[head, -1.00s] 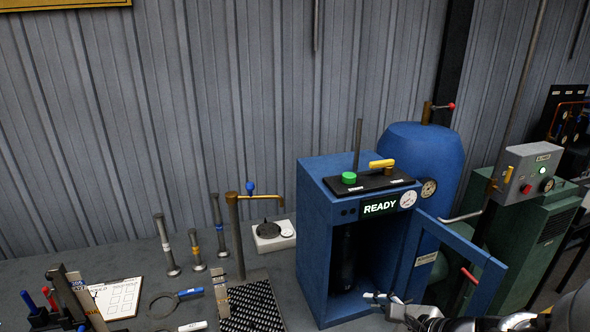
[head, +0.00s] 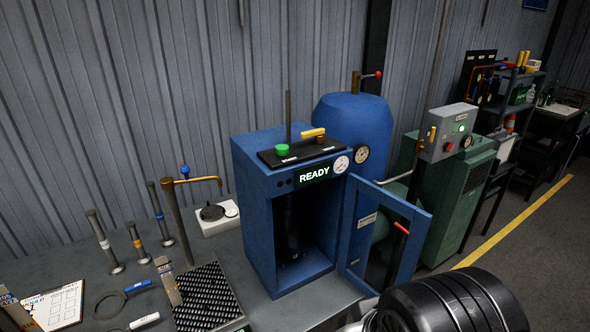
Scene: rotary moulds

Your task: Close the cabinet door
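The blue cabinet (head: 254,220) stands on the grey bench with a lit READY display on its front. Its framed blue door (head: 409,250) is hinged on the right side and stands open, swung out to the right. A red handle (head: 401,228) is on the door. The cabinet's inside is dark, with a dark upright column (head: 290,225) in it. My dark arm fills the lower right corner, in front of and below the door. My gripper's fingers are not visible; only a pale sliver shows at the arm's left edge.
A blue tank (head: 352,125) stands behind the cabinet. A green machine with a grey control box (head: 447,132) is to the right. A black textured mat (head: 208,298), a tap and several metal cylinders are on the bench at left. Open floor with a yellow line lies at far right.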

